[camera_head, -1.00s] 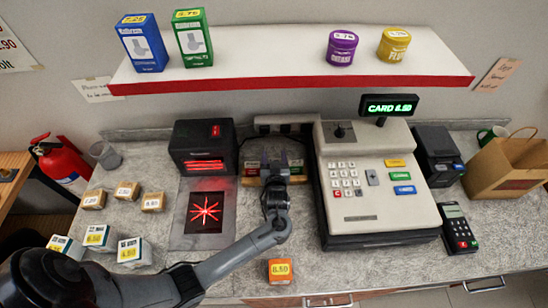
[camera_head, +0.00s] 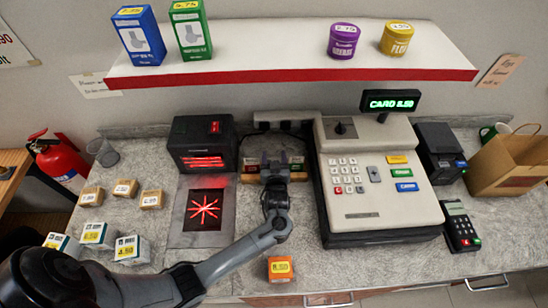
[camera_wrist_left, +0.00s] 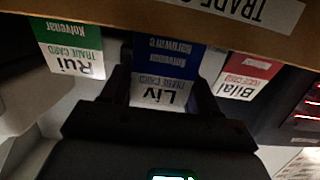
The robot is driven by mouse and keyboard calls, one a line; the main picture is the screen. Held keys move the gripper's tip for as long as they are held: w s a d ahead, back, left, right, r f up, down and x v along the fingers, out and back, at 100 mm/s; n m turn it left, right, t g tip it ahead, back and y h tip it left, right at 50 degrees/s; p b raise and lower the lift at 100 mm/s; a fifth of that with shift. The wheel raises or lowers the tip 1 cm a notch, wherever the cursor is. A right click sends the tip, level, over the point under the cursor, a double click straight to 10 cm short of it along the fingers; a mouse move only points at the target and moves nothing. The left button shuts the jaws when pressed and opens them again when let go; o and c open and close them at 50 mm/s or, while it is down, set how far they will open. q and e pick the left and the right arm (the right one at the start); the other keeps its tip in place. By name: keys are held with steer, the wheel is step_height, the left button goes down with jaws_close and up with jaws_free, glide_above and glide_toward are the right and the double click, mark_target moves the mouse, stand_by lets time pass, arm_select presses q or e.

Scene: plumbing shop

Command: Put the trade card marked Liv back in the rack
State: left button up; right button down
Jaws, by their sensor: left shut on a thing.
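The trade card marked Liv (camera_wrist_left: 160,93), blue and white, is between the two fingers of my left gripper (camera_wrist_left: 160,86), which is shut on it. The wooden card rack (camera_wrist_left: 120,12), with a partly cut-off "TRADE C" label, is right at the card's far end in the left wrist view. I cannot tell how deep the card sits in it. The green Rui card (camera_wrist_left: 75,55) and the red Bilal card (camera_wrist_left: 242,80) stand on either side. In the head view my left gripper (camera_head: 275,163) is at the rack (camera_head: 250,180) and hides the Liv card.
The card scanner (camera_head: 204,145) with its red-lit plate stands left of the rack. The cash register (camera_head: 370,190) stands close on the right. A small orange-labelled box (camera_head: 281,269) lies in front, near my forearm. Several small boxes (camera_head: 122,188) are at the left.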

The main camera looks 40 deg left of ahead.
arm_select(q)
steer(key=o, duration=1.1)
arm_select(e)
steer(key=shift+d, duration=0.1)
